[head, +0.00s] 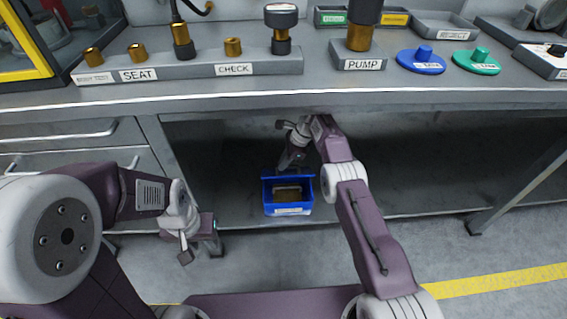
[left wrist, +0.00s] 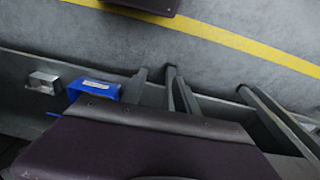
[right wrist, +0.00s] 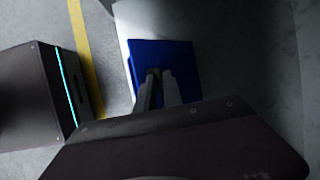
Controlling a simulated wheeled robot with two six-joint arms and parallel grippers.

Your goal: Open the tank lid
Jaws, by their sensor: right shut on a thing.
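The blue box (head: 289,211) stands on the low shelf under the bench, with a label on its front. Its top is open and shows a brownish inside. A blue flap, seemingly its lid (head: 270,174), shows at its back edge. My right gripper (head: 288,167) reaches down to that flap. In the right wrist view its fingers (right wrist: 158,80) are close together in front of a blue panel (right wrist: 180,58), shut on its edge. My left gripper (head: 185,257) hangs left of the box, apart from it. In the left wrist view its fingers (left wrist: 156,74) are apart and empty; the box (left wrist: 98,91) is left of them.
The bench top (head: 220,95) overhangs the shelf (head: 400,190). Drawers (head: 80,135) stand at left, a bench leg (head: 515,175) at right. Fittings, a blue disc (head: 421,65) and a green disc (head: 476,65) sit on top. The shelf right of the box is clear.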

